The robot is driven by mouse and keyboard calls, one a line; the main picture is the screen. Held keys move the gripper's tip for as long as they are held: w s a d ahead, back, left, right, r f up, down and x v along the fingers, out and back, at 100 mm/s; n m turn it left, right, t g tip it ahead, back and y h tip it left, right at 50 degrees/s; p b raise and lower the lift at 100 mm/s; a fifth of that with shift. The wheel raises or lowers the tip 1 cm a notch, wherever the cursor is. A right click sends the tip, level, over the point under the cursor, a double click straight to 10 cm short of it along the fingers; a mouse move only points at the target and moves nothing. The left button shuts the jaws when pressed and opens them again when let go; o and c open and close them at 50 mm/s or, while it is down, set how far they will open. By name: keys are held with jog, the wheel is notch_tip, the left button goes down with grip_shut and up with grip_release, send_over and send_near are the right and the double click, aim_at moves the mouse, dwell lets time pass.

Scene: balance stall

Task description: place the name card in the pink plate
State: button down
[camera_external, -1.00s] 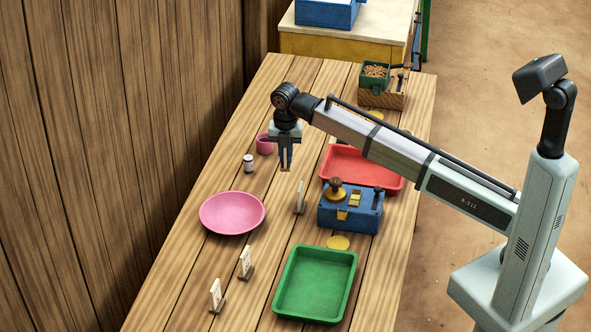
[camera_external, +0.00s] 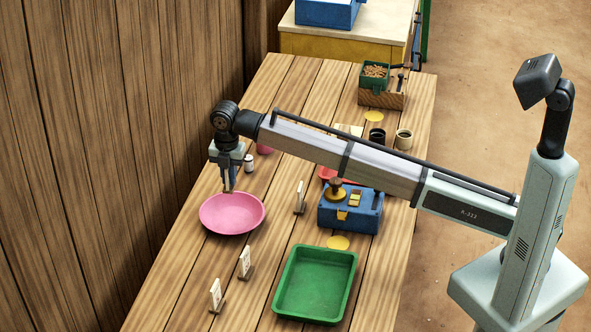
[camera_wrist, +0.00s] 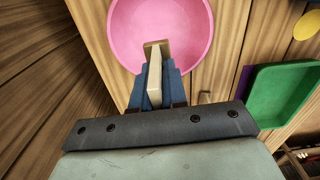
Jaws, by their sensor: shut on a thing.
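My gripper (camera_external: 229,186) is at the far rim of the pink plate (camera_external: 232,214) in the external view. In the wrist view my gripper (camera_wrist: 155,85) is shut on a cream name card (camera_wrist: 154,82) with a tan foot, which overlaps the near part of the pink plate (camera_wrist: 190,40). The plate looks empty apart from that overlap. I cannot tell whether the card touches the plate. The held card is hardly visible in the external view.
Other cards stand on the table: one (camera_external: 300,197) right of the plate, two (camera_external: 245,262) in front. A green tray (camera_external: 315,285) and a blue box (camera_external: 350,210) lie to the right. A small jar (camera_external: 248,163) stands behind the plate. The wooden wall is left.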

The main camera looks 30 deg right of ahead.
jog(key=shift+f, duration=0.35)
send_over(233, 220)
jog(key=shift+a+f, duration=0.1)
jog(key=shift+f, duration=5.05)
jog(key=c, duration=1.1)
grip_release()
jog(key=shift+r, duration=0.1)
jog(key=shift+r, duration=3.45)
